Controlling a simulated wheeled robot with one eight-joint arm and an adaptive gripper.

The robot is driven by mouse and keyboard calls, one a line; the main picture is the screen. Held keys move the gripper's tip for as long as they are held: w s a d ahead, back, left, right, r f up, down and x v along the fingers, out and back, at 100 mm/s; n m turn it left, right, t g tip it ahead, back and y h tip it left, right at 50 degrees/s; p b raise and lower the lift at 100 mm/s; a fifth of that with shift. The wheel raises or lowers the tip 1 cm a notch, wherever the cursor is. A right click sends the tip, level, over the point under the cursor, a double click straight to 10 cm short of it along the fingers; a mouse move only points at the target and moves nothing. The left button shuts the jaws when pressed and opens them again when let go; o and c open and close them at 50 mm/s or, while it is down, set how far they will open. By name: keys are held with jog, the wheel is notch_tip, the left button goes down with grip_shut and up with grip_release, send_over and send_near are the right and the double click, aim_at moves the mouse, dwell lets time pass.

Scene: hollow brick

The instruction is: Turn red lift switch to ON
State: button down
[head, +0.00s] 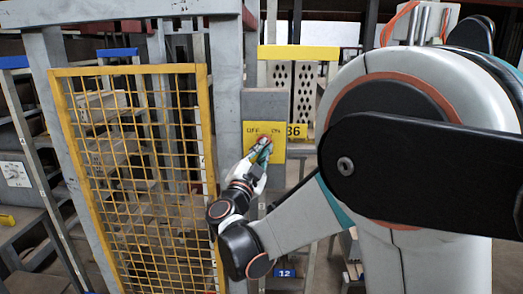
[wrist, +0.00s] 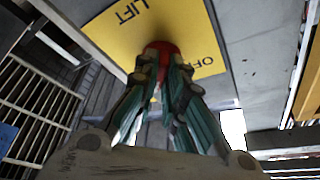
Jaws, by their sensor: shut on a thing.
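The red lift switch (head: 264,140) sits on a yellow plate (head: 250,151) marked OFF at left and ON at right, fixed to a grey box. In the wrist view the red switch (wrist: 161,47) shows between my fingertips, with the words LIFT and OFF on the yellow plate (wrist: 120,38) around it. My gripper (head: 261,151) is shut on the switch; in the wrist view its green-padded fingers (wrist: 161,72) press on both sides of it. The fingers hide much of the switch, and I cannot tell which mark it points to.
A yellow mesh gate (head: 135,165) in a yellow frame stands just left of the plate, close to my forearm. A grey post (head: 228,90) rises between the gate and the switch box. A yellow-topped perforated panel (head: 300,54) stands behind the box.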

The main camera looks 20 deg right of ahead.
jog(key=shift+m, duration=0.4)
jog(key=c, duration=1.7)
grip_release()
jog(key=v, duration=1.2)
jog(key=shift+a, duration=0.1)
